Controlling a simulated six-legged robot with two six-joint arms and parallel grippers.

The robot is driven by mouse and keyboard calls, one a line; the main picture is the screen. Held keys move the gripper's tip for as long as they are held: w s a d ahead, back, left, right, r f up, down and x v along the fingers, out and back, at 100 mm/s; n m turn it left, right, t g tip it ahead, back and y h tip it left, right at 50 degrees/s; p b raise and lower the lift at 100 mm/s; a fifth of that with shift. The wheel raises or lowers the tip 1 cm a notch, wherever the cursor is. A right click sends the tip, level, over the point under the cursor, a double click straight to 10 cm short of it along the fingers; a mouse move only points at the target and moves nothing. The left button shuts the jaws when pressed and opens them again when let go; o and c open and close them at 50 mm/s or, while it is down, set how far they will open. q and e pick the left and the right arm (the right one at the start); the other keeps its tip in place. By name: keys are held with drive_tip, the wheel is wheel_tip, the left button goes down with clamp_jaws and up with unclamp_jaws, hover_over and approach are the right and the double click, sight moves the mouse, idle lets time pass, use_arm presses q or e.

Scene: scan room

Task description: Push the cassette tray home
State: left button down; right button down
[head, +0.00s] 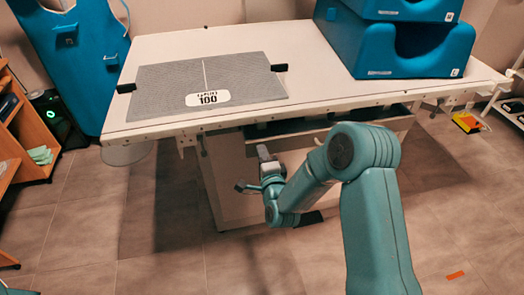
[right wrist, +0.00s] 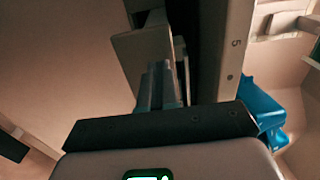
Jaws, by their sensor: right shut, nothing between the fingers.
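My right gripper (head: 266,160) is low in front of the table, just below its front edge. Its fingers (right wrist: 160,88) are shut with nothing between them. In the right wrist view a pale block (right wrist: 135,62) lies just beyond the fingertips. It may be part of the cassette tray or its handle, but I cannot tell, nor whether the fingers touch it. In the head view a dark slot (head: 290,126) shows under the tabletop, partly hidden by the edge and my right arm. How far the tray stands out is not clear. My left gripper is out of view.
The white table (head: 300,55) bears a grey panel (head: 165,80) marked 100 and blue foam blocks (head: 410,50) at the right. A blue apron-like shape (head: 75,60) hangs at left, near wooden shelves (head: 35,160). A yellow item (head: 467,122) is at far right. Floor in front is mostly clear.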

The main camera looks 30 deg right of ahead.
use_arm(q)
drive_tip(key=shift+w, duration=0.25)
use_arm(e)
drive_tip(key=shift+w, duration=0.1)
